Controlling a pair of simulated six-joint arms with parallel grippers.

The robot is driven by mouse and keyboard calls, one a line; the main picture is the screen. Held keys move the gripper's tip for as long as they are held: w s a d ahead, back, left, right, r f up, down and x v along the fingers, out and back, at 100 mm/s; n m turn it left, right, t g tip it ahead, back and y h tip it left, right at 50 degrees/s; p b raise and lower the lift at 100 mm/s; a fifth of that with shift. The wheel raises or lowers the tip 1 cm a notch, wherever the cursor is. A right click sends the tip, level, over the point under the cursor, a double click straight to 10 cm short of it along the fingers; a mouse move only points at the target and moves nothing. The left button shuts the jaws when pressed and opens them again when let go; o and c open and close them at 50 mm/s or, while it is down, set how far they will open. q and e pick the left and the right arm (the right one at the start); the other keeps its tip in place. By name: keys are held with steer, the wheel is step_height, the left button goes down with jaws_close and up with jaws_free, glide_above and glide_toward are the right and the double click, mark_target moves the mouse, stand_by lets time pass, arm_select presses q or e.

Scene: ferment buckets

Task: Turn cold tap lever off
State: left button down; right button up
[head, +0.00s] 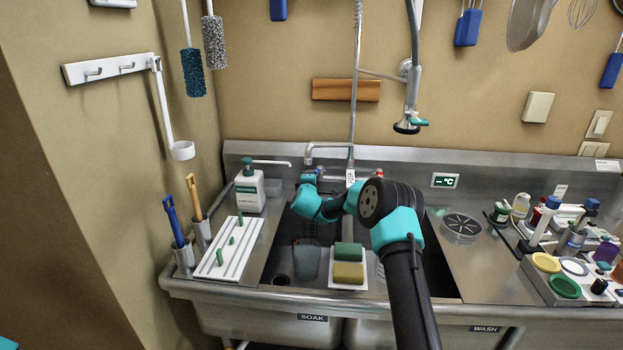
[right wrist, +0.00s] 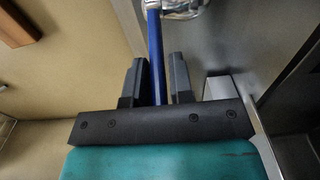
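The cold tap's blue lever (right wrist: 156,58) shows in the right wrist view as a slim bar running down from a chrome fitting (right wrist: 181,8). My right gripper (right wrist: 159,82) has one dark finger on each side of the lever. A small gap shows beside the right finger; the left finger is very close to the lever, and I cannot tell whether it touches. In the head view my right gripper (head: 311,172) is at the back of the sink, left of the tap column, and the blue lever is hidden there. A red-marked hot side (head: 379,174) shows right of the column. My left gripper is not in view.
My right arm crosses the steel sink (head: 450,289). A soap bottle (head: 250,190) stands left of the gripper. A caddy with green and yellow sponges (head: 348,262) sits at the sink's front. A sprayer (head: 411,112) hangs above. Bottles and lids crowd the right counter.

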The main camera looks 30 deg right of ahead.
steer(key=shift+o, duration=1.4)
steer(key=shift+s, duration=0.1)
steer(key=v, duration=1.7)
steer(key=shift+o, duration=0.3)
steer(key=shift+s, duration=0.1)
